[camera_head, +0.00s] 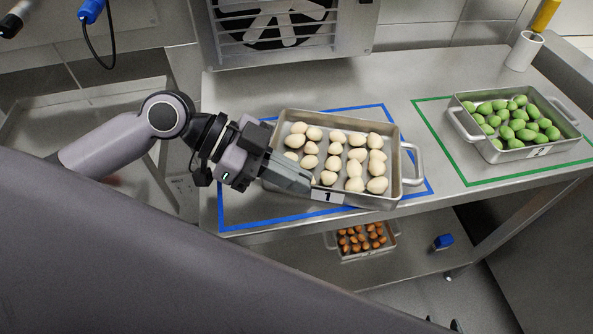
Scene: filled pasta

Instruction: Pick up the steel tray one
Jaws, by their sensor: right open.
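The steel tray one (408,192) is a metal tray with a white "1" label on its front wall. It holds several pale round pasta pieces and is over the blue outline on the steel table. Its right handle is free; its left handle is hidden behind my left gripper. My left gripper (290,178) comes in from the left, with its fingers at the tray's left side and front-left corner. I cannot tell whether the fingers are shut on the handle. My right gripper is not in view.
A second tray (470,134) of green pieces stands inside a green outline at the right. A tray of orange-brown pieces (362,240) and a blue object (443,241) are on the lower shelf. A fan unit (285,30) is behind. Bare table (390,75) separates the outlines.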

